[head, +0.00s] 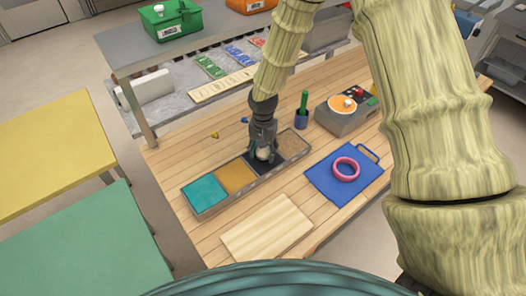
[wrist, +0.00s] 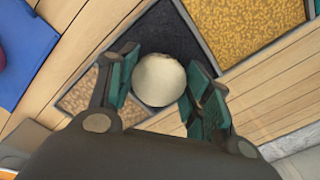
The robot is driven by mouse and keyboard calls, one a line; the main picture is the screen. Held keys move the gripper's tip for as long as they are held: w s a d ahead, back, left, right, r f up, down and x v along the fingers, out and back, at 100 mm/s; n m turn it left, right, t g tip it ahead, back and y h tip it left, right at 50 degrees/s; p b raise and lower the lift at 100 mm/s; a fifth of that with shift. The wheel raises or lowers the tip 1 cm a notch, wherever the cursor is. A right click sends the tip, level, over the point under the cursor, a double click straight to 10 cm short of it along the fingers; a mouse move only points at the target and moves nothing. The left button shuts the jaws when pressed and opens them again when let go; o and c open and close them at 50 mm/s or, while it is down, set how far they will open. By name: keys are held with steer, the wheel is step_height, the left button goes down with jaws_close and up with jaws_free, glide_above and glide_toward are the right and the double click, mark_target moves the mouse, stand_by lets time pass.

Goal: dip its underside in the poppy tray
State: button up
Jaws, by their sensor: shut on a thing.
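My gripper (head: 262,152) points down over the row of trays, shut on a pale, round dough ball (wrist: 159,80) that sits between its green finger pads. The dark poppy tray (wrist: 176,28) lies directly under the ball; in the head view its dark bed (head: 290,143) shows beside the gripper. The ball's underside is hidden, so I cannot tell whether it touches the seeds. A golden-seed tray (wrist: 240,25) adjoins the poppy tray on one side, and a tan-seed tray (head: 295,142) on the other.
A teal tray (head: 204,193) ends the row. A wooden board (head: 267,228) lies in front. A blue mat (head: 330,186) with a pink ring (head: 346,169) is at right.

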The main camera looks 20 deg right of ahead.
steer(key=shift+r+p, duration=1.85)
steer(key=shift+r, duration=1.4)
